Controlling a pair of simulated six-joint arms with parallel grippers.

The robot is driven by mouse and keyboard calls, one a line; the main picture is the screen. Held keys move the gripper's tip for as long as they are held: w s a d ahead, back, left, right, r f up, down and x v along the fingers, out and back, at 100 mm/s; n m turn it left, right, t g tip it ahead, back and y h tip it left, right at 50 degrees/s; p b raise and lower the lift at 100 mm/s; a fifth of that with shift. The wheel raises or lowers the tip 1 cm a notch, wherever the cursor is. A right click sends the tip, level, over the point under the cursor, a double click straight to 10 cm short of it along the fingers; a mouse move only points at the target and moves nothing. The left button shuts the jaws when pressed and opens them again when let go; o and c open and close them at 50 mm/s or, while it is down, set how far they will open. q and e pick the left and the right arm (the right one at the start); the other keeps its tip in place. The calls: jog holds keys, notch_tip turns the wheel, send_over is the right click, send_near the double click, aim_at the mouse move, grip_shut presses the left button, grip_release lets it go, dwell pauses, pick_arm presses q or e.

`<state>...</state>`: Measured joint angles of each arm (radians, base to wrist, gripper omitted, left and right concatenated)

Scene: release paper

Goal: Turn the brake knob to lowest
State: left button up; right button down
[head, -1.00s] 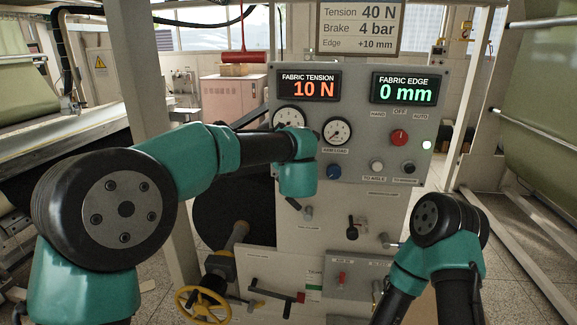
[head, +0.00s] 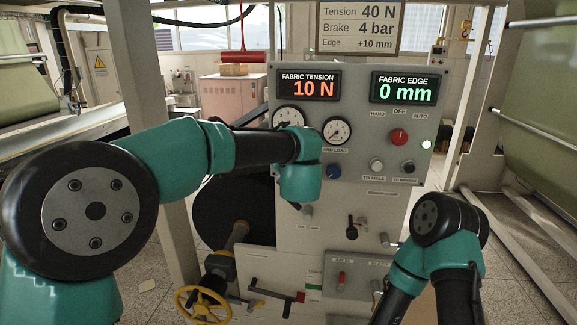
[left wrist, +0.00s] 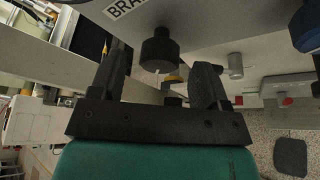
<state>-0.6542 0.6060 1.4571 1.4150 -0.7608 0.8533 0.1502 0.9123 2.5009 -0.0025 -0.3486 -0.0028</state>
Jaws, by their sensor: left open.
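The black brake knob (left wrist: 159,50) sticks out of the grey panel in the left wrist view, beside a white label that starts with "BRA". My left gripper (left wrist: 160,68) is open, with one finger on each side of the knob in that view. I cannot tell whether either finger touches it. In the head view my left wrist hides the knob and the left gripper. The control panel (head: 358,110) stands upright there. My right gripper is out of view.
A blue knob (head: 333,172) sits just right of my left wrist. Gauges, a red selector (head: 399,137) and small knobs fill the panel. A sign (head: 358,27) above reads "Brake 4 bar". A yellow handwheel (head: 202,304) and levers are below.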

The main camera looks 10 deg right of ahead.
pick_arm(q)
jog(key=v, duration=1.4)
jog(key=w+a+f+m+g+h, duration=0.15)
jog(key=a+f+m, duration=0.4)
jog(key=f, duration=0.65)
jog(key=w+a+f+m+g, duration=0.15)
jog(key=a+f+m, duration=0.45)
jog(key=f, duration=0.6)
jog(key=w+a+f+m+g, duration=0.15)
jog(key=a+f+m, duration=0.25)
jog(key=a+f, duration=0.6)
jog(key=s+a+f+m+g+h, duration=0.1)
jog(key=s+a+f+m+g, duration=0.2)
jog(key=s+f, duration=0.5)
jog(key=s+a+f+m+g+h, duration=0.1)
jog(key=s+a+f+m+g, duration=0.1)
jog(key=s+f, duration=0.6)
jog(key=s+a+f+m+g+h, duration=0.1)
jog(key=s+a+f+m+g, duration=0.2)
jog(key=s+f, duration=0.5)
jog(key=shift+a+m+g, duration=0.3)
jog(key=shift+m+g, duration=0.45)
jog(key=shift+m, duration=0.1)
